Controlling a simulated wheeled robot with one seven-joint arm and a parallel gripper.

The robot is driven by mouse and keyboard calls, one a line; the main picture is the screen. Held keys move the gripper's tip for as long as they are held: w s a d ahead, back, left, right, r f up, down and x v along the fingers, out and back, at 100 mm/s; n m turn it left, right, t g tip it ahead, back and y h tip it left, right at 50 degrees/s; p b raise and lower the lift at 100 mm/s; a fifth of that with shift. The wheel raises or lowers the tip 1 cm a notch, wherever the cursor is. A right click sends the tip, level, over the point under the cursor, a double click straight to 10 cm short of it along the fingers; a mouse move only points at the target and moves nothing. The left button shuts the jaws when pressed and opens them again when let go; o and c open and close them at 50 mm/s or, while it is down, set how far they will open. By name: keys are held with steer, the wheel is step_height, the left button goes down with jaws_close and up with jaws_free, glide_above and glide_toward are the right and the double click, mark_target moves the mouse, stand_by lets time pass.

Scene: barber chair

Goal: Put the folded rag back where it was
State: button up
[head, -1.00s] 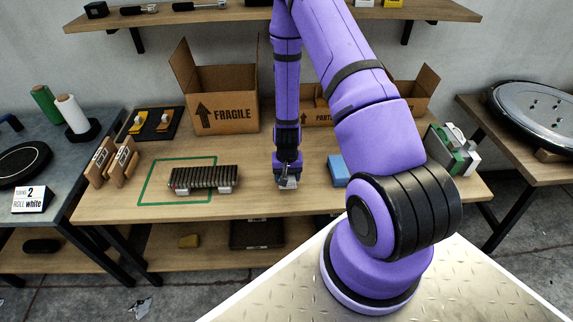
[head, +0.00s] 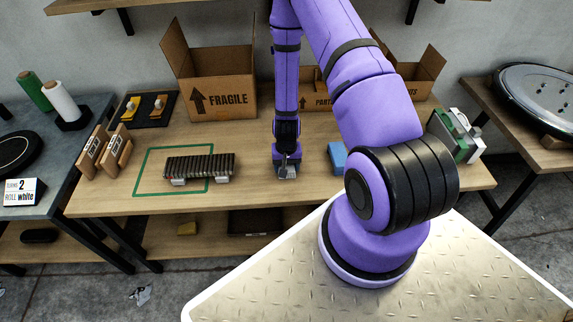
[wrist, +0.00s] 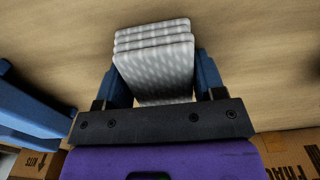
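The folded rag (wrist: 155,60) is a grey, light-patterned stack of several layers in the wrist view. It sits between the two blue fingers of my gripper (wrist: 160,85), which is shut on it. In the head view my gripper (head: 287,160) points down over the middle of the wooden workbench (head: 250,190), and the rag (head: 287,172) shows as a small grey patch at its tip, near the front edge. I cannot tell whether the rag touches the bench top.
A dark ribbed piece (head: 200,165) lies left of my gripper, partly over a green outline (head: 150,172). A blue block (head: 337,156) is close on the right. A FRAGILE box (head: 215,100) stands behind left; an open PARTS box (head: 318,103) stands behind. Bare bench lies between ribbed piece and gripper.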

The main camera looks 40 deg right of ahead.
steer(key=o, duration=0.5)
steer(key=shift+c, duration=0.2)
steer(key=a+r+n+t, duration=0.1)
steer(key=a+r+n, duration=0.15)
steer(key=r, duration=1.75)
steer(key=a+r+n+t, duration=0.15)
steer(key=a+r, duration=0.25)
steer(key=r, duration=1.5)
steer(key=s+a+r+n+t, duration=0.1)
steer(key=s+a+r, duration=0.1)
steer(key=s+r, duration=0.7)
steer(key=s+a+r+n+t, duration=0.1)
steer(key=s+a+r, duration=0.1)
steer(key=s+r, duration=0.7)
steer(key=shift+s+n+t, duration=0.15)
steer(key=shift+n+t, duration=0.2)
steer(key=shift+n, duration=0.05)
